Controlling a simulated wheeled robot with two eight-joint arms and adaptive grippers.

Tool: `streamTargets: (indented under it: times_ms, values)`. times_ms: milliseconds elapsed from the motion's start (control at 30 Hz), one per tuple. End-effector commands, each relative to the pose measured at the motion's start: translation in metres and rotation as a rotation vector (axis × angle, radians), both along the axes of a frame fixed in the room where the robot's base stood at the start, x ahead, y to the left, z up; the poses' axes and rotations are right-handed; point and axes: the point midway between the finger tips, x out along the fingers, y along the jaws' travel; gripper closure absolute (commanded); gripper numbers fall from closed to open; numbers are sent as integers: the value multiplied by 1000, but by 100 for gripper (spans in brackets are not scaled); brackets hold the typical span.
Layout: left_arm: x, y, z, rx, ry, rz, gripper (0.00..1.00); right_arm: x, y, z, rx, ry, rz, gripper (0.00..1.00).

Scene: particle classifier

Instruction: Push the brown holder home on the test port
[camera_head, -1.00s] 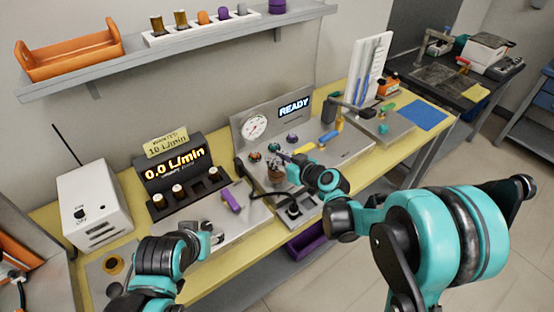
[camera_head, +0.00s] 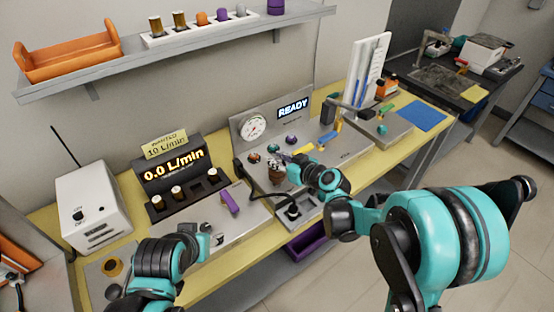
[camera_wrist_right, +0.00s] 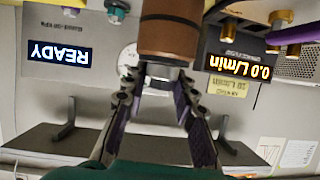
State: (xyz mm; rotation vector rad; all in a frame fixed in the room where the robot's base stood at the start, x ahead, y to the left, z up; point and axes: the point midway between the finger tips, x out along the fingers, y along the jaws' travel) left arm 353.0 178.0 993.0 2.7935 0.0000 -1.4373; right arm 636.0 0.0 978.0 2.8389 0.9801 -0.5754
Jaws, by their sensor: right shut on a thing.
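The brown holder (camera_head: 277,172) is upright at the test station, beside its panel with the gauge and the READY display. My right gripper (camera_head: 287,173) is shut on it from the right. The right wrist view is upside down. There the brown holder (camera_wrist_right: 170,28) fills the top middle, with the fingers of my right gripper (camera_wrist_right: 160,80) on its narrower metal part. The test port is hidden behind the holder and gripper, so I cannot tell whether the holder is fully seated. My left gripper (camera_head: 206,238) hovers over the front left of the bench, away from the holder; its finger opening is unclear.
The flow meter (camera_head: 172,172) reads 0.0 L/min, with several small cylinders in its rack. A purple piece (camera_head: 230,203) lies on the grey plate between the stations. A white box (camera_head: 93,203) stands at left. A shelf (camera_head: 180,50) runs above.

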Motion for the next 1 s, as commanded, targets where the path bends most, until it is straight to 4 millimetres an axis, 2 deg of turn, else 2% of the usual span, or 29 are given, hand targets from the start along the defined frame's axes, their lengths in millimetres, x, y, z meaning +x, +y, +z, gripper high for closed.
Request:
streamTargets:
  times_ms: [633, 1000]
  values:
    - [0, 0, -2, 0, 0, 0, 50, 0, 0, 0, 1, 0, 0, 100]
    - [0, 0, -10, 0, 0, 0, 50, 0, 0, -9, 1, 0, 0, 100]
